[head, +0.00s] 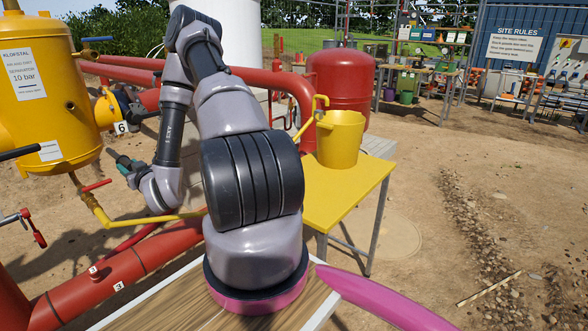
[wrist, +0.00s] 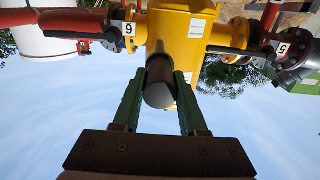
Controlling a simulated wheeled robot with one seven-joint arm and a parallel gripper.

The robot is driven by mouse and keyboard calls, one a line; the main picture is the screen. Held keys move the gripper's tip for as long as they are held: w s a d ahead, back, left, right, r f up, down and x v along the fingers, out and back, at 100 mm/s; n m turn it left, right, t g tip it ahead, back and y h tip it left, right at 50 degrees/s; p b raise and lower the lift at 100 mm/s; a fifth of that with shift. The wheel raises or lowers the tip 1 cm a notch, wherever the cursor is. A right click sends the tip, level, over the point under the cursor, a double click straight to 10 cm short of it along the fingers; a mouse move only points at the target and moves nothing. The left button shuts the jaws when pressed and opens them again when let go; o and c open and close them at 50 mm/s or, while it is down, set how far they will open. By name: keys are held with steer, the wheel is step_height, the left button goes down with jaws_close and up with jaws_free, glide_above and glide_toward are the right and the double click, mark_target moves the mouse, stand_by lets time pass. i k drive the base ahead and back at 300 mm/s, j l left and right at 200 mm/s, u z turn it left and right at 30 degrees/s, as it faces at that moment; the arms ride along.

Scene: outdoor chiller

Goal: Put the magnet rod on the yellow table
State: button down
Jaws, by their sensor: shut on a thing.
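My gripper (wrist: 160,80) has green fingers and is shut on the magnet rod (wrist: 159,92), a dark cylinder seen nearly end-on in the wrist view. In the head view my gripper (head: 127,166) is small and far out at left, close to the yellow separator vessel and away from the table; the rod is hard to make out there. The yellow table (head: 328,212) stands right of my arm, its left part hidden behind the arm. A yellow bucket (head: 341,140) stands on its back part; the front part that shows is bare.
The yellow vessel (head: 47,110) also shows in the wrist view (wrist: 190,38), apparently upside down. A yellow pipe (head: 140,218) and red pipes (head: 125,283) run below my gripper. A red tank (head: 340,85) stands behind the table. Open dirt lies at right.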

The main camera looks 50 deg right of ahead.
mark_target(339, 181)
steer(key=l+z, duration=0.4)
steer(key=z, duration=0.2)
steer(key=k+l+z, duration=0.15)
steer(key=z, duration=0.3)
steer(key=k+l+z, duration=0.1)
steer(key=l+z, duration=0.15)
steer(key=z, duration=0.15)
steer(key=k+l+z, duration=0.1)
steer(key=l+z, duration=0.2)
steer(key=z, duration=0.15)
steer(key=l+z, duration=0.25)
steer(key=z, duration=0.2)
steer(key=j, duration=0.35)
steer(key=i+j, duration=0.15)
steer(key=j, duration=0.2)
